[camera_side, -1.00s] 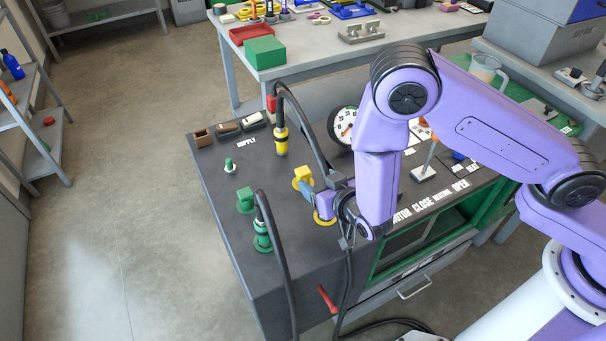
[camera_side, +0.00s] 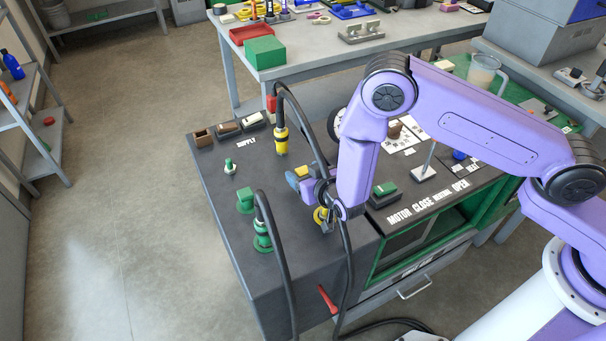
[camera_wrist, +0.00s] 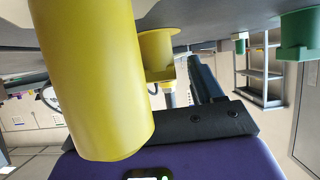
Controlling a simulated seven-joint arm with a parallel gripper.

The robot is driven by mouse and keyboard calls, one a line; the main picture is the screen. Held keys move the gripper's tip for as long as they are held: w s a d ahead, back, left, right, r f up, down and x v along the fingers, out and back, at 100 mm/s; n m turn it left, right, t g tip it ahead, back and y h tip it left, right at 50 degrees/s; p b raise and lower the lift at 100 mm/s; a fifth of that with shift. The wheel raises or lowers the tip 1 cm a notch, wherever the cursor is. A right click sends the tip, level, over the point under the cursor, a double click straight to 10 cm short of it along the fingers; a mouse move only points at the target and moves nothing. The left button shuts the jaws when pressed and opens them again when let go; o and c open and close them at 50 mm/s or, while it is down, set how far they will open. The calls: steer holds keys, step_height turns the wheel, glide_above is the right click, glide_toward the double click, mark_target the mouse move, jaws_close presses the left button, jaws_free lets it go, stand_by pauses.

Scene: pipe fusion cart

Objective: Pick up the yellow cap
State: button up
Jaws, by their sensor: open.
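A yellow upright piece (camera_side: 321,215) stands on the dark cart top, largely hidden by my gripper. In the wrist view, which looks upside down, a large yellow cylinder (camera_wrist: 90,75) fills the left foreground. A second, flanged yellow piece (camera_side: 302,172) sits just behind my gripper and also shows in the wrist view (camera_wrist: 157,55). I cannot tell for certain which is the yellow cap. My gripper (camera_side: 308,200) is open, low over the cart. One dark blue finger (camera_wrist: 205,80) shows right of the cylinder; the other is hidden. Contact is unclear.
A green flanged piece (camera_side: 244,200) stands left of my gripper. A green connector (camera_side: 262,235) and a yellow connector (camera_side: 281,140) carry black hoses that arch close by. A green switch (camera_side: 385,188) is to the right. The cart's left front is clear.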

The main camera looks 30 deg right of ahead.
steer(key=c, duration=1.1)
steer(key=shift+r, duration=0.1)
steer(key=shift+r, duration=1.35)
steer(key=s+d+r, duration=0.6)
steer(key=s+r, duration=0.4)
steer(key=s, duration=0.2)
steer(key=shift+s+d, duration=0.15)
steer(key=shift+s, duration=0.1)
